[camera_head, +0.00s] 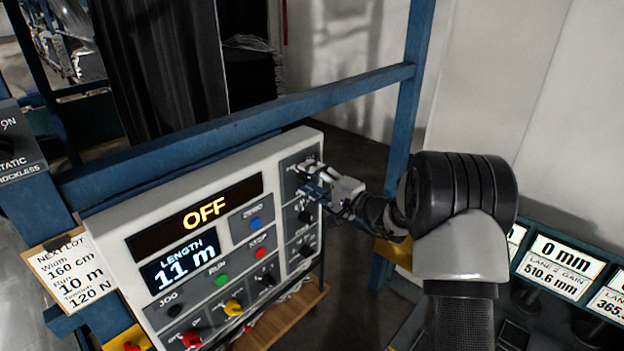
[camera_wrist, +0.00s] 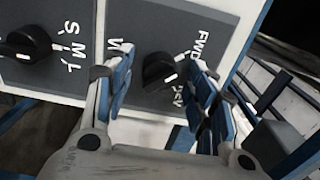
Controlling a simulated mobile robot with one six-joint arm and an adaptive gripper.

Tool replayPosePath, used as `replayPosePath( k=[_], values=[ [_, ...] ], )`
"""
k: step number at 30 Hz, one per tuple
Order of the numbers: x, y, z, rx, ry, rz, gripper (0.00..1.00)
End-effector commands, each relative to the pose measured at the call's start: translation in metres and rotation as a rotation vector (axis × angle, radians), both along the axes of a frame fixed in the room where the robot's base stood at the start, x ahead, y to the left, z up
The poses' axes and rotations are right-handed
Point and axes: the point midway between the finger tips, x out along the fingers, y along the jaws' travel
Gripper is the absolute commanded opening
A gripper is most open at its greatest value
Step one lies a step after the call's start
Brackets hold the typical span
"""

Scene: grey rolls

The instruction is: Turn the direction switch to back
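The direction switch is a black round knob (camera_wrist: 160,72) on a dark grey plate in the wrist view. FWD is printed at its upper right, and a label partly hidden by my finger, seemingly REV, is at its lower right. The knob's white mark points to the lower right, towards that partly hidden label. My gripper (camera_wrist: 163,95) is open, with one blue-padded finger on each side of the knob; I cannot tell whether either touches it. In the head view my gripper (camera_head: 314,184) is at the panel's upper right and hides most of the switch.
A second black knob (camera_wrist: 25,45) marked S, M, L sits to the left in the wrist view. The white control panel (camera_head: 290,143) also carries an OFF display (camera_head: 205,212), a length display (camera_head: 185,262) and several buttons. A blue frame bar (camera_head: 250,122) runs behind it.

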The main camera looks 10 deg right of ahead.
Motion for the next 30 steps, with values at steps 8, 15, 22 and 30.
replayPosePath(
  k=[8, 15, 22, 30],
  values=[
    [-0.0002, -0.0002, 0.0003, 0.0, 0.0, 0.0, 0.32],
    [-0.0003, -0.0003, 0.0003, 0.0, 0.0, 0.0, 0.16],
    [-0.0003, -0.0003, 0.0002, 0.001, 0.001, 0.0, 0.07],
    [-0.0003, -0.0004, -0.001, 0.05, 0.035, 0.0, 0.07]
  ],
)
